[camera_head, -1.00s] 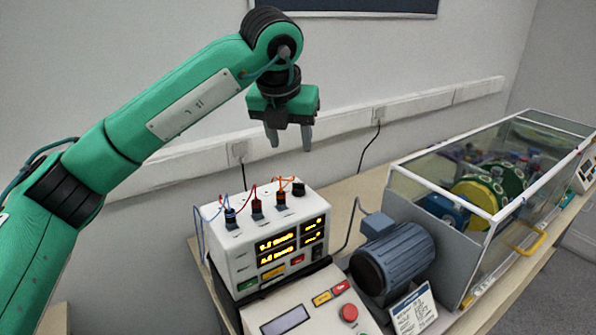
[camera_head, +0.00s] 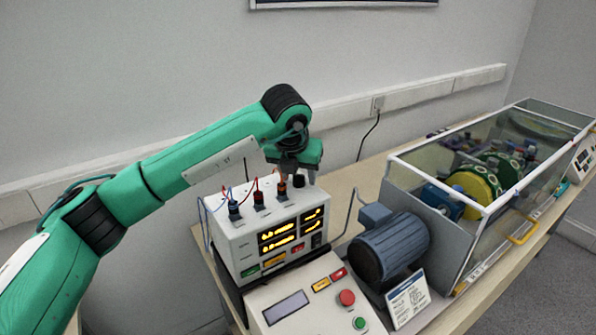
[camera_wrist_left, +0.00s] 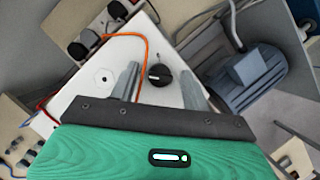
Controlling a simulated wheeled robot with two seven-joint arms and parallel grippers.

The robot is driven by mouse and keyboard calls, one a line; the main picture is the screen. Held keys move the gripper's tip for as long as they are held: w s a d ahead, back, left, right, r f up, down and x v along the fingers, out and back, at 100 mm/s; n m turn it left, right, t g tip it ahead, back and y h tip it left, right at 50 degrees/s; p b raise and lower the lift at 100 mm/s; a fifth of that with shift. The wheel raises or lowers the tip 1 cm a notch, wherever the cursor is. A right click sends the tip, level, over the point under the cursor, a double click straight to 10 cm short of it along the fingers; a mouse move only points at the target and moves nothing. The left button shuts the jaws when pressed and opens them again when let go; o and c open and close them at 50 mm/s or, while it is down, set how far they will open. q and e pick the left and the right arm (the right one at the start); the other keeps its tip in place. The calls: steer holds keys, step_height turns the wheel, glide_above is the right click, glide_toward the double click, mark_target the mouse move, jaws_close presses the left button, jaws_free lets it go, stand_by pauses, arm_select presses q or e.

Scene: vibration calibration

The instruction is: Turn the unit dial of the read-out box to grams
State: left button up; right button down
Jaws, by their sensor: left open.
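The read-out box (camera_head: 240,249) is a white case with lit yellow displays on its front and several plugged cables on top. Its black unit dial (camera_head: 299,181) sits at the top right rear corner. In the left wrist view the dial (camera_wrist_left: 159,75) shows as a round black knob with a pale pointer line. My left gripper (camera_head: 297,178) is above that end of the box, pointing down. In the wrist view its open fingers (camera_wrist_left: 160,84) stand on either side of the dial, with nothing seen gripped. Whether they touch it I cannot tell. My right gripper is not in view.
Red and orange cables (camera_wrist_left: 140,36) run close beside the left gripper. A control panel (camera_head: 325,315) with a red button is in front of the box. A grey motor (camera_head: 392,247) and a glass-covered rig (camera_head: 445,235) stand to the right.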

arm_select(q)
steer(key=c, duration=1)
